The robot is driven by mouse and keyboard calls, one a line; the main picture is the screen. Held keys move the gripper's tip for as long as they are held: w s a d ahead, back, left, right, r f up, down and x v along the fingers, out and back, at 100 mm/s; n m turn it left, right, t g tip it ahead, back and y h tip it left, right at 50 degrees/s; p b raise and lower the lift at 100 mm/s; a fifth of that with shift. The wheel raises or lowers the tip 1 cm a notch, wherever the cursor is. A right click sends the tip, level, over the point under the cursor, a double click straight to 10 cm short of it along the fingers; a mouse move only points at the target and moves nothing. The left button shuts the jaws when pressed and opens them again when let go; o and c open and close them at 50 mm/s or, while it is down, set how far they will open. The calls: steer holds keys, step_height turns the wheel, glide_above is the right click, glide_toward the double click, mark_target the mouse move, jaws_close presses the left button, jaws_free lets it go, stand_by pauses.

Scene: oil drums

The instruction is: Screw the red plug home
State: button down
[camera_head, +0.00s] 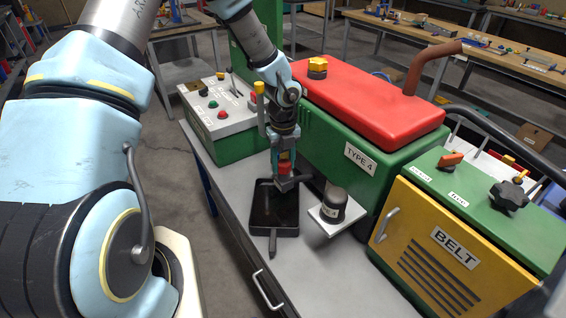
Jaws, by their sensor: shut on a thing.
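The red plug (284,168) shows as a small red piece at my gripper (285,184). My gripper is shut on it, beside the lower side of the green machine (335,158) labelled TYPE 4. The gripper and wrist cover much of the plug, and the hole for it is hidden. I cannot tell how far in the plug sits. A black tray (260,222) lies on the grey bench just below my gripper.
A dark cylinder (335,196) stands on a white plate right of the tray. A yellow BELT cabinet (425,245) blocks the right. A control box (222,115) with buttons stands left. The grey bench (230,190) is clear left of the tray.

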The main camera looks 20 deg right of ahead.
steer(key=m, duration=0.4)
steer(key=shift+d+m, duration=0.1)
steer(key=shift+m, duration=0.3)
steer(key=shift+c, duration=1.4)
jaws_free()
